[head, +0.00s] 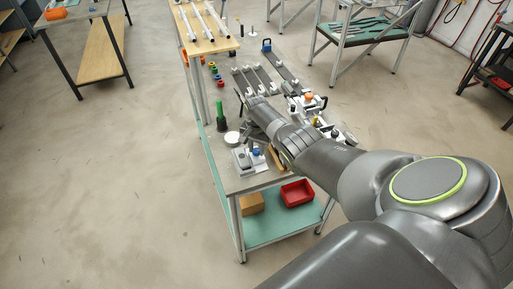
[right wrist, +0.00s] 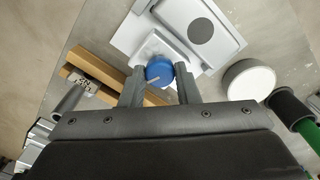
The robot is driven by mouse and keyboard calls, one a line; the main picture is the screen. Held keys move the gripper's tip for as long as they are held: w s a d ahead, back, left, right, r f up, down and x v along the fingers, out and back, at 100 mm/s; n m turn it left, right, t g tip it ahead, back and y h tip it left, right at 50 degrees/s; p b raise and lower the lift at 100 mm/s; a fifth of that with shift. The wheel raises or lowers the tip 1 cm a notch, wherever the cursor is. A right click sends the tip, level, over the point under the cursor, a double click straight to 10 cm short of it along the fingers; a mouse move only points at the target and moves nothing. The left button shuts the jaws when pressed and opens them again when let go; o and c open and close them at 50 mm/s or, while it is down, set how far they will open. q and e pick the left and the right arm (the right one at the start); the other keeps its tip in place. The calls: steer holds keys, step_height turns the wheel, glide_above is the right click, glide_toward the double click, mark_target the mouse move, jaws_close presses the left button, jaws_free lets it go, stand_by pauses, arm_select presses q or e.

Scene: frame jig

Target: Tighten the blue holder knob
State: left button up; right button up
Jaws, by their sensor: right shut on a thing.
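The blue holder knob (right wrist: 159,70) sits on a pale grey holder (right wrist: 128,40) in the right wrist view. In the head view the knob (head: 255,152) shows small at the near end of the bench, on the same holder (head: 241,165). My right gripper (right wrist: 160,78) is shut on the blue knob, with one finger on each side of it. A pale pointer line shows on the knob's top. In the head view my right arm covers part of the bench beside the holder. My left gripper is not in view.
A white round dish (right wrist: 249,82) and a green-handled tool in a dark cup (right wrist: 290,112) stand right of the holder in the wrist view. A wooden block (right wrist: 100,75) lies left. A red bin (head: 297,193) sits on the lower shelf.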

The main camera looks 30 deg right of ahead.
mark_target(257, 150)
steer(key=shift+r, duration=0.1)
steer(key=o, duration=1)
steer(key=shift+r+b, duration=0.4)
steer(key=shift+r, duration=0.7)
step_height(257, 150, up, 15)
steer(key=shift+r+b, duration=0.1)
steer(key=shift+b, duration=1.1)
